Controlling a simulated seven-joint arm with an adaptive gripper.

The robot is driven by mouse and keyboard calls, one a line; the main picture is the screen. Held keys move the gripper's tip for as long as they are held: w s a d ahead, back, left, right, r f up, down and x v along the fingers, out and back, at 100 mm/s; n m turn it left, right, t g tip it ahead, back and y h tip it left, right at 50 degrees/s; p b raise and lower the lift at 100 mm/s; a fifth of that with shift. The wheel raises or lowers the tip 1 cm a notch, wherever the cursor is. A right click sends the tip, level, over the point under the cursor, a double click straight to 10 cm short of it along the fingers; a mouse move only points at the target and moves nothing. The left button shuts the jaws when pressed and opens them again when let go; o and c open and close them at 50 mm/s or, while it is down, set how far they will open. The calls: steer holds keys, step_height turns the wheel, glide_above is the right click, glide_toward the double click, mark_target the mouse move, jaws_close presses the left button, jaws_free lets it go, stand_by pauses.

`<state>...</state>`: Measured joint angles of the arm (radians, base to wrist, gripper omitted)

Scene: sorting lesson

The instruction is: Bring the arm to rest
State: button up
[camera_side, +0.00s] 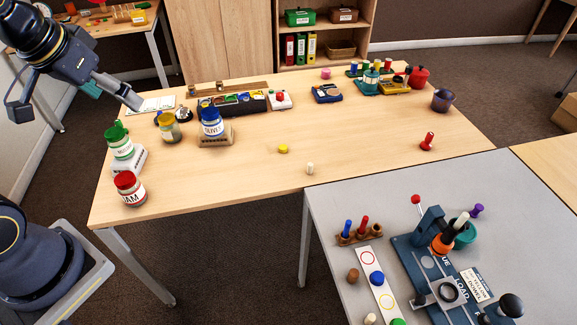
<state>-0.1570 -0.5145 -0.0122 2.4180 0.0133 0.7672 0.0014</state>
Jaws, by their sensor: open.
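My gripper (132,98) hangs at the upper left, above the far left part of the wooden table (250,180). It points down and to the right, in the air. Its jaws are open and I see nothing held between them. Below and near it are a green-lidded jar (120,144) on a white stand, a yellow-lidded jar (169,129) and a blue-lidded olives jar (211,124) on a beige stand. A red-lidded jam jar (129,190) stands at the table's left front.
A black tray (232,103) with coloured pieces lies behind the jars. A yellow disc (283,149), a pale peg (309,168) and a red peg (427,142) stand apart on the table. A grey table (335,215) with a blue fixture (425,265) fills the lower right.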

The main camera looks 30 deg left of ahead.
steer(key=s+d+m+h, duration=0.1)
steer(key=s+d, duration=0.3)
steer(key=s, duration=0.1)
steer(key=shift+r+m, duration=0.3)
steer(key=shift+r, duration=0.1)
